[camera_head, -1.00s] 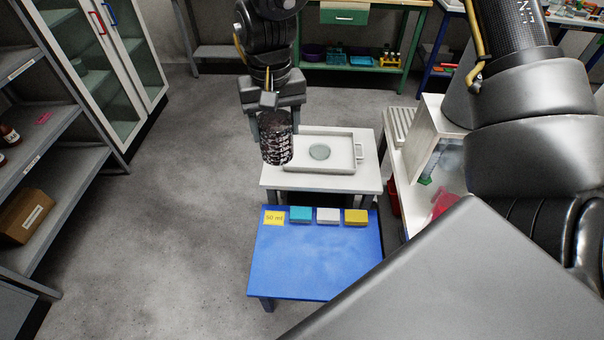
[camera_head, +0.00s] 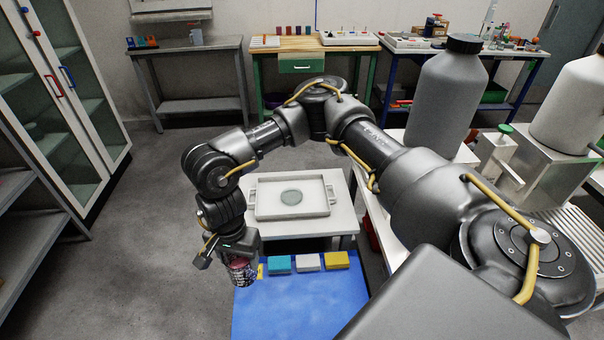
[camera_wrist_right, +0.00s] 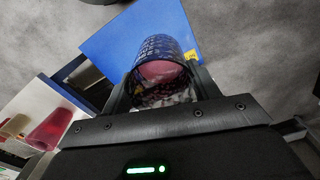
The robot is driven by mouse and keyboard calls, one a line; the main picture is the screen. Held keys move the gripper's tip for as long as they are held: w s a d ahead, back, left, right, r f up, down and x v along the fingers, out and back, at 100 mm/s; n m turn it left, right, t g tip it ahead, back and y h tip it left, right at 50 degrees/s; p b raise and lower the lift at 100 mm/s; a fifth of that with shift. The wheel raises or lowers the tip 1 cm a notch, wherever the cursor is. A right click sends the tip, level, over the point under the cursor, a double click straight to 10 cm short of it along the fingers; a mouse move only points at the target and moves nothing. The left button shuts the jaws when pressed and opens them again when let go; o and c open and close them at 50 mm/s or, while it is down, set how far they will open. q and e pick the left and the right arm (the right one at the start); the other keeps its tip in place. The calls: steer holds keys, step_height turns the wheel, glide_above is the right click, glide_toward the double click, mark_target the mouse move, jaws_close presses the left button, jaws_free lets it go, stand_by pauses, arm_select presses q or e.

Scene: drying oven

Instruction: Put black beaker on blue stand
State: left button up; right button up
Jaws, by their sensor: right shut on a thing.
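The black beaker (camera_head: 242,273) has a dark mesh-like pattern and a reddish inside, which shows in the right wrist view (camera_wrist_right: 163,70). My right gripper (camera_head: 238,250) is shut on it, with one finger on each side in the right wrist view (camera_wrist_right: 160,88). The blue stand (camera_head: 300,308) is a low flat-topped table. The beaker is at the stand's far left corner in the head view, partly over its edge. I cannot tell its height above the top. My left gripper is not in view.
Teal (camera_head: 279,264), white (camera_head: 308,262) and yellow (camera_head: 336,260) blocks line the stand's far edge. A yellow label beside the beaker is mostly hidden. Behind is a white table with a tray (camera_head: 262,207). The stand's middle is bare. A white bench (camera_head: 374,205) stands at right.

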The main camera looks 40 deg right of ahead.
steer(key=s+d+f+m+b, duration=0.1)
steer(key=s+f+m, duration=0.3)
steer(key=f, duration=0.3)
steer(key=s+f+m, duration=0.3)
steer(key=f, duration=0.4)
steer(key=s+d+f+m+b, duration=0.1)
steer(key=s+d+f+m, duration=0.6)
steer(key=s+f, duration=0.4)
steer(key=shift+s+d+f+m, duration=0.2)
steer(key=shift+s+f+m, duration=0.1)
steer(key=shift+s, duration=0.1)
steer(key=shift+w+b, duration=0.1)
steer(key=shift+b, duration=0.2)
steer(key=w+d+f+b, duration=0.1)
steer(key=w+f+b, duration=0.1)
steer(key=w+f, duration=0.2)
steer(key=w+d+f+b, duration=0.1)
steer(key=w+f+b, duration=0.1)
steer(key=w+f, duration=0.2)
steer(key=w+d+f+b, duration=0.2)
steer(key=w+f, duration=0.2)
steer(key=w, duration=0.1)
steer(key=shift+d+f, duration=0.1)
steer(key=shift+f, duration=0.4)
steer(key=shift+b, duration=0.3)
